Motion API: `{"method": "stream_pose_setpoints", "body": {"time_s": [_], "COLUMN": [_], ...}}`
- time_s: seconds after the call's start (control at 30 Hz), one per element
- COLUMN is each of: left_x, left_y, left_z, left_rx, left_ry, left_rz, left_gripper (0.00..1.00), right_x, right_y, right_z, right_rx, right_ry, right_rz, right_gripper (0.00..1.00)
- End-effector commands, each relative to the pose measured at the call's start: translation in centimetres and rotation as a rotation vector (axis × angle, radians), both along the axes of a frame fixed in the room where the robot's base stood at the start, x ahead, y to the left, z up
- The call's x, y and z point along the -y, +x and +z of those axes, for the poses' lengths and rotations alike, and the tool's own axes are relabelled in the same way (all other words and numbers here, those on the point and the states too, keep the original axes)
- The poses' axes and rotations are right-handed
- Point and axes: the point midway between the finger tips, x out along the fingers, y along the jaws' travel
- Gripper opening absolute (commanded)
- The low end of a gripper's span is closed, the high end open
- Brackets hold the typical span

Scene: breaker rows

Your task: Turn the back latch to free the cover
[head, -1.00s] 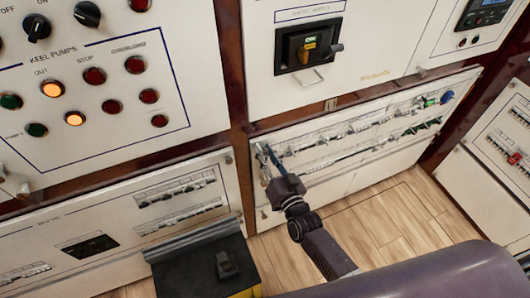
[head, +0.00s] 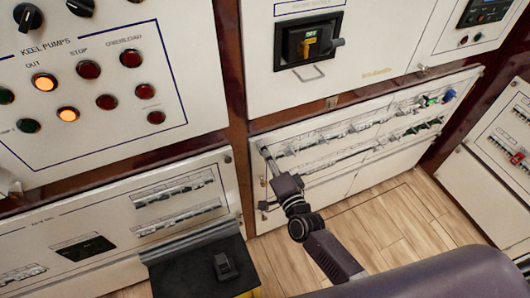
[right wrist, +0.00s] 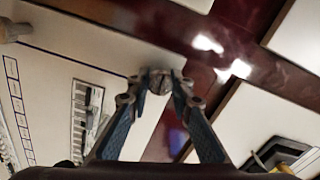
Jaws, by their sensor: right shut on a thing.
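The latch (right wrist: 158,82) is a small round slotted metal fastener at a corner of a white cover panel. My right gripper (right wrist: 160,84) is shut on it, one fingertip on each side. In the head view my right gripper (head: 266,160) reaches the upper left corner of the white breaker cover (head: 330,185), and its fingers hide the latch there. The cover sits flat in its frame. My left gripper is not in view.
The cover carries rows of breakers, with green and blue ones (head: 448,97) at the right. A black-topped box (head: 200,268) stands on the wooden floor to the left. A dark red frame (head: 235,90) separates the panels.

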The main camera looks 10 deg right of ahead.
Motion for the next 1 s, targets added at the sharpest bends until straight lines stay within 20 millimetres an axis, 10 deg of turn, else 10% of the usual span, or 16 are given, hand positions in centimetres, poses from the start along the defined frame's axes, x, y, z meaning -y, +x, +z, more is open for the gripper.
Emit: {"method": "stream_pose_setpoints", "body": {"time_s": [0.77, 0.8, 1.0], "left_x": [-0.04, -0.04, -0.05], "left_y": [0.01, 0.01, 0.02], "left_z": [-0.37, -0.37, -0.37], "left_rx": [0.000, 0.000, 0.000], "left_ry": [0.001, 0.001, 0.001], "left_rz": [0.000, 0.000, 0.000], "left_gripper": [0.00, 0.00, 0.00], "right_x": [0.02, 0.02, 0.02], "right_y": [-0.03, -0.03, -0.03], "right_z": [-0.07, -0.07, -0.06], "right_rx": [-0.019, -0.019, -0.019], "right_ry": [0.094, 0.093, 0.092], "right_rz": [0.000, 0.000, 0.000], "right_gripper": [0.00, 0.24, 0.39]}}
